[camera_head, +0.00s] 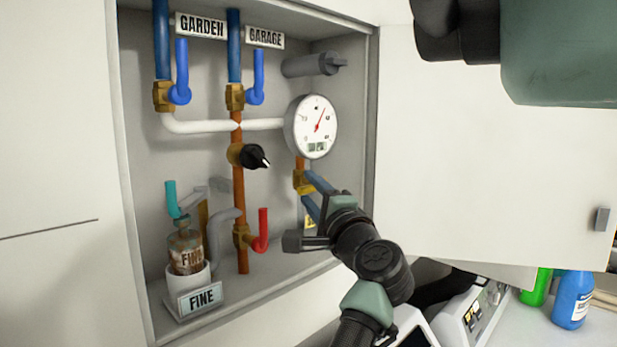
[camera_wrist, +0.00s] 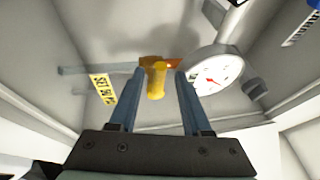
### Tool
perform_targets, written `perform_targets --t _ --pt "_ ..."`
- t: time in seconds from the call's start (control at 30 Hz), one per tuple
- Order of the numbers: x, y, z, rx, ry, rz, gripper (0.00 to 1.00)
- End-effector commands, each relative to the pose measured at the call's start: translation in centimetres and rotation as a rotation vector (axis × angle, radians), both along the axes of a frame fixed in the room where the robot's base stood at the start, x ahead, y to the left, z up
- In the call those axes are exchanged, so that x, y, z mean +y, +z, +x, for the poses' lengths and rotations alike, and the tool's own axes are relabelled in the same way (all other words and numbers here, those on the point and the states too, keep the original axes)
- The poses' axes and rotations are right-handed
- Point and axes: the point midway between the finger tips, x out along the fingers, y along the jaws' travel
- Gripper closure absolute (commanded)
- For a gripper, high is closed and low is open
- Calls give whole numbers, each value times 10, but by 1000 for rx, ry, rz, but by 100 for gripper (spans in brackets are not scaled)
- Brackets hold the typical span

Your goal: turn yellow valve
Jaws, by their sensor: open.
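The yellow valve (camera_wrist: 155,78) shows in the wrist view between the tips of my gripper (camera_wrist: 158,88). In the head view only a small yellow part of the valve (camera_head: 305,188) shows on the vertical pipe below the gauge; my fingers cover the rest. My gripper (camera_head: 309,190) is inside the cabinet with its blue fingers on either side of the valve. The fingers are open, with a gap visible on both sides of the handle in the wrist view. Whether a finger touches it cannot be told.
A round gauge (camera_head: 311,127) sits just above my fingers. Left of them stand a copper pipe (camera_head: 239,200), a red-handled valve (camera_head: 262,230) and a black knob (camera_head: 254,157). The open cabinet door (camera_head: 490,150) is at right. A yellow tag (camera_wrist: 103,89) hangs near the valve.

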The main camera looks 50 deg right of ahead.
Motion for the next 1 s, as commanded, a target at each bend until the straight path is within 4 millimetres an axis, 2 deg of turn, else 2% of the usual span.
perform_targets --t 0.2,0.5,0.57,0.77,0.8,1.0 --pt "-6 3 11 0 0 1 52" --pt "-7 2 12 -1 -1 1 52" --pt "-7 2 12 0 -1 0 61" --pt "-7 2 12 0 -1 0 97" --pt "-7 2 12 0 0 0 100" --pt "-7 2 12 1 0 0 100"
